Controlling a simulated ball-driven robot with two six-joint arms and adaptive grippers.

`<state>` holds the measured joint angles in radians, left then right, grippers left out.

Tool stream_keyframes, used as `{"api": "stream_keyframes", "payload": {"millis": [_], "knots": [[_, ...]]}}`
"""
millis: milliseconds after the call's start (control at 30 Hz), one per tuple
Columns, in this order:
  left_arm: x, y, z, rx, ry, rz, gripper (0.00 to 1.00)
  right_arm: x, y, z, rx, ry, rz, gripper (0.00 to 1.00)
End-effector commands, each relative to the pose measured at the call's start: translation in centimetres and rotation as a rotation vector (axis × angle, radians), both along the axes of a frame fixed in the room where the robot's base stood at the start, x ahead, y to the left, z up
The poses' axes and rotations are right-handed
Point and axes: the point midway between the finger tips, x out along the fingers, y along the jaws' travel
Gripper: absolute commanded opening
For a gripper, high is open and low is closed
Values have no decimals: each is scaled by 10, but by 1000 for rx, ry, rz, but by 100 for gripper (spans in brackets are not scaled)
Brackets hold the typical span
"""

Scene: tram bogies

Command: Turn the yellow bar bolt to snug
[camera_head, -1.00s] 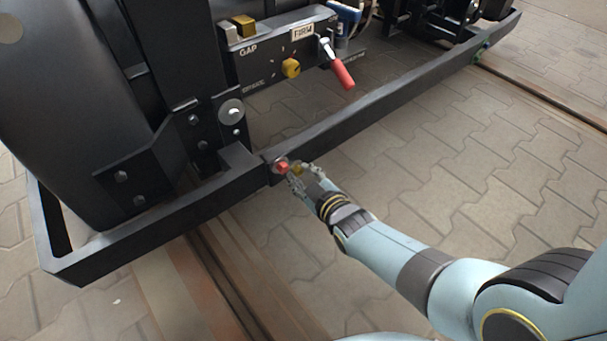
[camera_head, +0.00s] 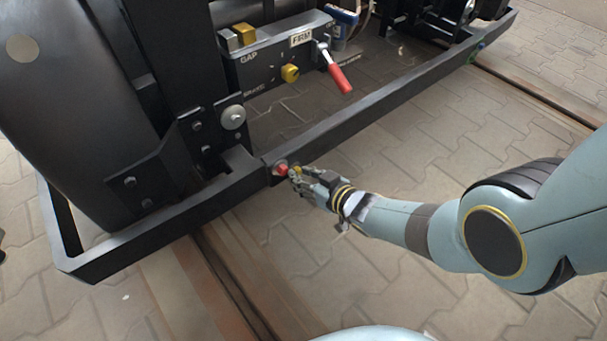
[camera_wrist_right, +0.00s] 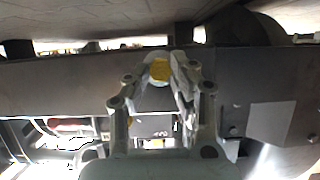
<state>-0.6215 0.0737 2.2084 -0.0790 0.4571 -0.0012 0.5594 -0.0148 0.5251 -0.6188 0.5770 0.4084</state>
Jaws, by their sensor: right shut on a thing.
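The yellow bar bolt (camera_head: 296,170) sits on the black bar (camera_head: 345,132) just right of a red one (camera_head: 281,170). My right gripper (camera_head: 299,173) reaches it from the right and partly covers it. In the right wrist view the round yellow head (camera_wrist_right: 160,70) shows between the two grey fingertips of my right gripper (camera_wrist_right: 160,74), which is shut on it. Turn marks on the bolt are too small to read. My left gripper is not in view.
A large black wheel cover (camera_head: 65,110) stands at left. The paving (camera_head: 430,150) right of the bar is clear.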

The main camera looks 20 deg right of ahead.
Motion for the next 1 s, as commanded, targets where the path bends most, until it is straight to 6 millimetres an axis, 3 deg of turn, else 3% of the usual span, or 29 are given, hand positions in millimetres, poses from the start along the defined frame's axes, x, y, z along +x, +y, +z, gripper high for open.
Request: {"api": "stream_keyframes", "payload": {"millis": [500, 533, 667, 1000], "knots": [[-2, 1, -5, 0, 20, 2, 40, 1, 0, 0, 22, 7, 0, 0], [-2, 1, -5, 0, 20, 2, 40, 1, 0, 0, 22, 7, 0, 25], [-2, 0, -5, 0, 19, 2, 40, 1, 0, 0, 22, 7, 0, 42], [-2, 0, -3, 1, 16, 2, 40, -1, -1, 0, 21, 8, 0, 45]]}}
